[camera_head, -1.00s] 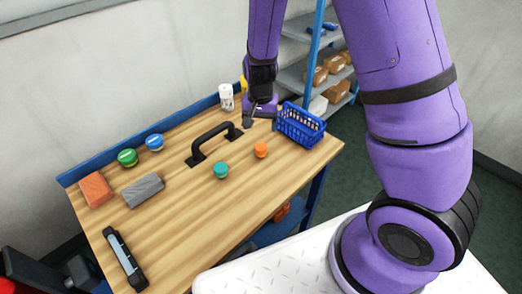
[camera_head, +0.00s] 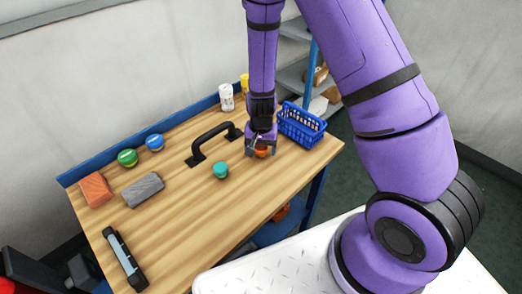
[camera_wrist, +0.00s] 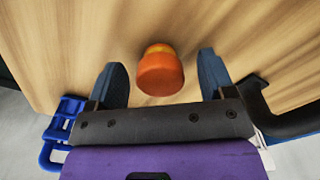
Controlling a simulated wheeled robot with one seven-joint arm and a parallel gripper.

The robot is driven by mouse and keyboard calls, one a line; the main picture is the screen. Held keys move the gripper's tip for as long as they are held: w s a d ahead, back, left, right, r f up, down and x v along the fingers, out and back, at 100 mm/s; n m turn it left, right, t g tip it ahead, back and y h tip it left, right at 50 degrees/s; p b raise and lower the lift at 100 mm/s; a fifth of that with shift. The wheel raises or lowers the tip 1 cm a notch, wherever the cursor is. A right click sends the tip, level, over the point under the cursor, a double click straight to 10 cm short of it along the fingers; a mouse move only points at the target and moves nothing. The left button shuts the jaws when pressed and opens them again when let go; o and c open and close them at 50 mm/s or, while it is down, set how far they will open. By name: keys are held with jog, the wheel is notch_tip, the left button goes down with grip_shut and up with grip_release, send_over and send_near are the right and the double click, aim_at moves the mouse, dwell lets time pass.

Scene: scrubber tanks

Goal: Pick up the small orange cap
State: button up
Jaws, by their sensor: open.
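The small orange cap (camera_wrist: 160,75) stands on the wooden table between my two open fingers in the wrist view, a little ahead of the palm. Neither finger appears to touch it. In the head view the orange cap (camera_head: 262,152) is partly hidden behind my gripper (camera_head: 261,147), which is directly over it. My gripper also shows in the wrist view (camera_wrist: 161,78), with a dark finger on each side of the cap.
A blue basket (camera_head: 301,125) stands close to the right of my gripper. A black handle (camera_head: 213,142) and a teal cap (camera_head: 221,170) are to the left. White (camera_head: 227,97) and yellow containers stand behind. The front middle of the table (camera_head: 200,220) is clear.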

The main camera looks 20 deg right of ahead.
jog(key=c, duration=1)
jog(key=shift+r, duration=0.1)
